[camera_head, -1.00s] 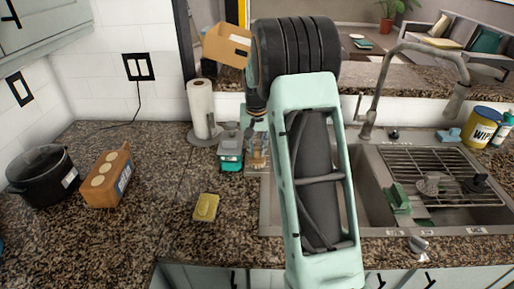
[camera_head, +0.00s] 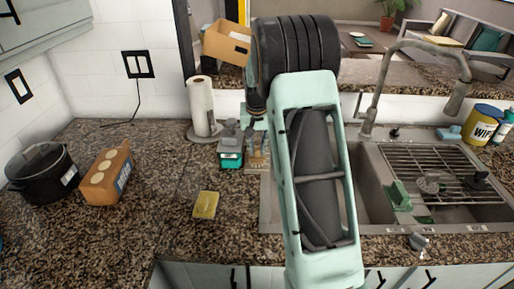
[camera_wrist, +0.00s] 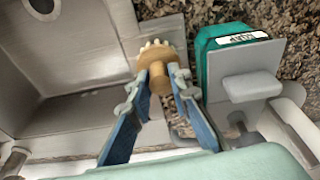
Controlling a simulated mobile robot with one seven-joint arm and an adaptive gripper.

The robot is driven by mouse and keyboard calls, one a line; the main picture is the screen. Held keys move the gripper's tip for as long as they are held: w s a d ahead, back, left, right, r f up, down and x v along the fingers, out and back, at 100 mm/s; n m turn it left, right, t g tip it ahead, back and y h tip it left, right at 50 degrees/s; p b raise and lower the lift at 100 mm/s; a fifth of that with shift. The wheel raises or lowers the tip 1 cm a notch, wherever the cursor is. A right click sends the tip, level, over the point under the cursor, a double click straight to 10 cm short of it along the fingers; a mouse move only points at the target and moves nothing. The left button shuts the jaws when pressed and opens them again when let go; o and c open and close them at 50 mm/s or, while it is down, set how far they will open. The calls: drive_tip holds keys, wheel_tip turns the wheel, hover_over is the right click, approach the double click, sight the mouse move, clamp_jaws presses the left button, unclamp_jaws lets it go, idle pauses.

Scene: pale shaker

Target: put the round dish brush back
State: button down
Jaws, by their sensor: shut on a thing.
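The round dish brush (camera_wrist: 156,56) has a tan wooden body with a pale bristle fringe. In the wrist view it sits between the blue fingertips of my gripper (camera_wrist: 159,82), which is shut on it. The brush is above the sink's rim and counter edge, left of a teal soap bottle (camera_wrist: 238,38) in a grey caddy (camera_wrist: 252,84). I cannot tell whether it touches anything below. In the head view the soap bottle (camera_head: 230,159) stands left of the sink, with my gripper (camera_head: 258,155) just right of it, small and partly hidden by my arm.
The sink (camera_head: 374,197) is on the right, with a rack (camera_head: 430,165) and a green item (camera_head: 398,196). A tall faucet (camera_head: 371,110) stands behind it. A paper towel roll (camera_head: 202,107) is behind the soap. A yellow sponge (camera_head: 206,205) lies on otherwise clear counter at front left.

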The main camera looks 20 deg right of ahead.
drive_tip(key=shift+f, duration=0.1)
drive_tip(key=c, duration=1.7)
unclamp_jaws()
